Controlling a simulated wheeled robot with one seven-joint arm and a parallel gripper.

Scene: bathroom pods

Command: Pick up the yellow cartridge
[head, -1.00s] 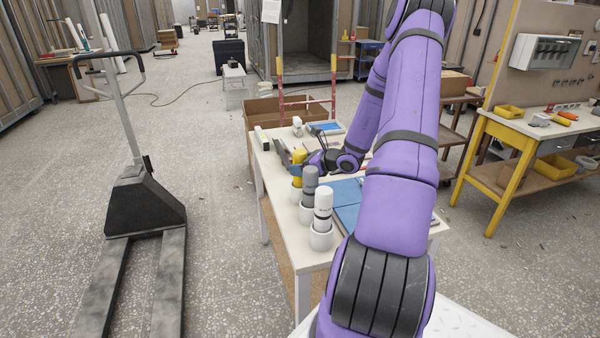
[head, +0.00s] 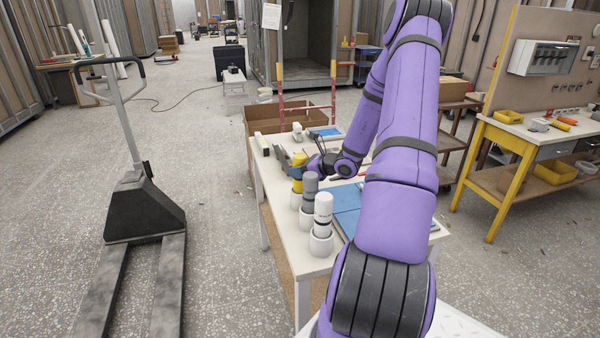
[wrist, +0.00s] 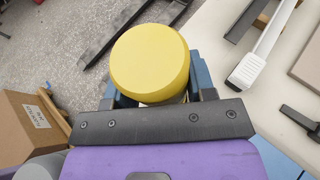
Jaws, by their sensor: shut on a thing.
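The yellow cartridge (head: 298,159) stands upright at the left edge of the white table, at the far end of a short row. In the wrist view its round yellow top (wrist: 150,62) fills the space between the blue fingers. My gripper (head: 299,170) reaches it from the right and is shut around its body. The gripper also shows in the wrist view (wrist: 155,88). The cartridge's lower part is close to its white cup; I cannot tell whether it is clear of it.
A grey cartridge (head: 310,187) and a white cartridge (head: 323,212) stand in white cups nearer me. Blue mats (head: 346,197) lie to their right. A cardboard box (head: 262,118) is behind the table (head: 268,170). A pallet jack (head: 145,210) stands on the floor at left.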

